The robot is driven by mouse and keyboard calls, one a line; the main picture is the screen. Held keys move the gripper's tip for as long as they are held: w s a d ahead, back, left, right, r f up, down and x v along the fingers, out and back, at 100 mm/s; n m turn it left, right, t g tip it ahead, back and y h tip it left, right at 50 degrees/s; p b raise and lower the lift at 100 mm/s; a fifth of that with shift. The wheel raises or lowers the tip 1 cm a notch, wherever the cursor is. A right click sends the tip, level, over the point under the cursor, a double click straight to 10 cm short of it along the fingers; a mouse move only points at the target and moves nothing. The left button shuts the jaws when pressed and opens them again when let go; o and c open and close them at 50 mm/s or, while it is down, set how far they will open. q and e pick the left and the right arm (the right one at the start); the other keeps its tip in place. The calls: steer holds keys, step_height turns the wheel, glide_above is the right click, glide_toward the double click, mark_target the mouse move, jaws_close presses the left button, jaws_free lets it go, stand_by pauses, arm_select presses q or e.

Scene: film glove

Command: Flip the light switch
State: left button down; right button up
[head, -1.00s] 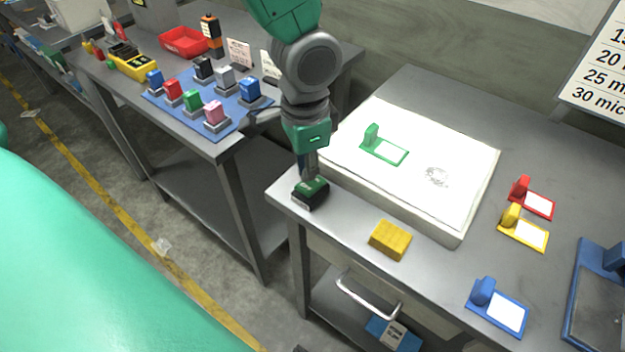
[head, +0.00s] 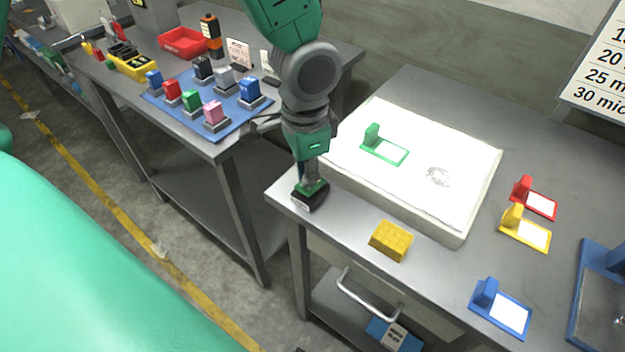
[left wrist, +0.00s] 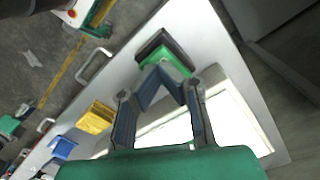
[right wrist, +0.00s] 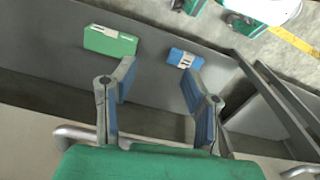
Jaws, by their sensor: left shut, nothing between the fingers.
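A white light box (head: 455,215) with a bright top lies on the right table. A small black block with a green top (head: 309,201) sits at the table's front left corner, beside the box; it also shows in the left wrist view (left wrist: 163,54). I cannot tell whether this block is the switch; no other switch is clear. My left gripper (head: 311,182) points down at the block, fingertips together and empty, at or just above its green part; contact is unclear. It also shows in the left wrist view (left wrist: 165,72). My right gripper (right wrist: 157,74) is open and empty.
A yellow block (head: 391,240) lies at the table's front edge. A green stamp-like piece (head: 385,148) lies on the light box; red, yellow and blue ones (head: 502,308) lie right. A drawer handle (head: 365,298) juts out below. Another table with a blue mat (head: 235,121) stands left.

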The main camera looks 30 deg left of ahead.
arm_select(q)
steer(key=shift+f+b, duration=0.35)
steer(key=shift+f, duration=0.4)
stand_by(0.3)
step_height(320, 180, up, 7)
steer(key=p, duration=0.7)
steer(key=shift+r+p, duration=0.1)
steer(key=shift+p, duration=0.3)
steer(key=shift+s, duration=0.1)
